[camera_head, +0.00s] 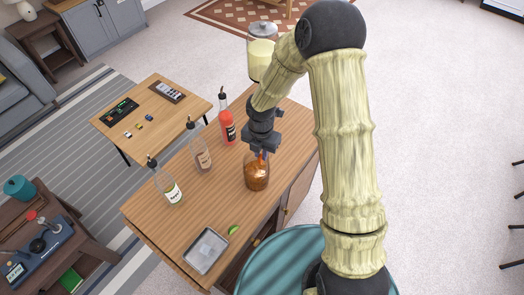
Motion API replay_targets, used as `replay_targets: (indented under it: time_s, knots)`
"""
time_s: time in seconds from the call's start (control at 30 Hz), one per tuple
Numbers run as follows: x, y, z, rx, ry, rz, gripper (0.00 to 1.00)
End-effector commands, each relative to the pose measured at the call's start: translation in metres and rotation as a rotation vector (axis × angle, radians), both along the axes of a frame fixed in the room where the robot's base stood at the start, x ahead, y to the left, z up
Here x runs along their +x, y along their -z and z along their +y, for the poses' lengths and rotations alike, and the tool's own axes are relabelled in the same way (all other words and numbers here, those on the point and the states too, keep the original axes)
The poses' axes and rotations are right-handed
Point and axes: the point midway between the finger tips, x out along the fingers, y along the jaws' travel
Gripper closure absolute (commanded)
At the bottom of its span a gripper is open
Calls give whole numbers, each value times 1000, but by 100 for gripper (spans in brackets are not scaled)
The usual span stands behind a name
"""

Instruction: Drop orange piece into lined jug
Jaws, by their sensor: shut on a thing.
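My gripper (261,150) points down over the bar counter and is shut on the orange piece (261,154), of which only a small orange-red bit shows between the fingers. A clear glass jug (257,177) with amber-brown contents stands upright directly below the fingertips. The fingers overlap the jug's mouth in this view, and I cannot tell whether the piece is above the rim or inside it. Any lines on the jug are too small to make out.
On the wooden counter (155,217) stand a red bottle (227,128), a brownish bottle (202,160) and a pale bottle (171,192). A metal tray (206,251) and a green wedge (233,230) lie in front. A lidded jar (261,62) of pale yellow liquid stands behind my arm.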

Motion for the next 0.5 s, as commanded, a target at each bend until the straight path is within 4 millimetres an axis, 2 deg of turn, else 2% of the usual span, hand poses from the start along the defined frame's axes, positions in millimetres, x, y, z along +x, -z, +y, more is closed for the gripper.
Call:
replay_targets:
  time_s: [0.13,0.17,0.27,0.3,0.5]
  knots:
    - [0,-1,0,0,0,0,100]
    - [0,-1,0,0,0,0,83]
    - [0,-1,-1,0,2,0,63]
    - [1,-1,-2,0,3,0,59]
    - [1,-1,-2,0,4,0,59]
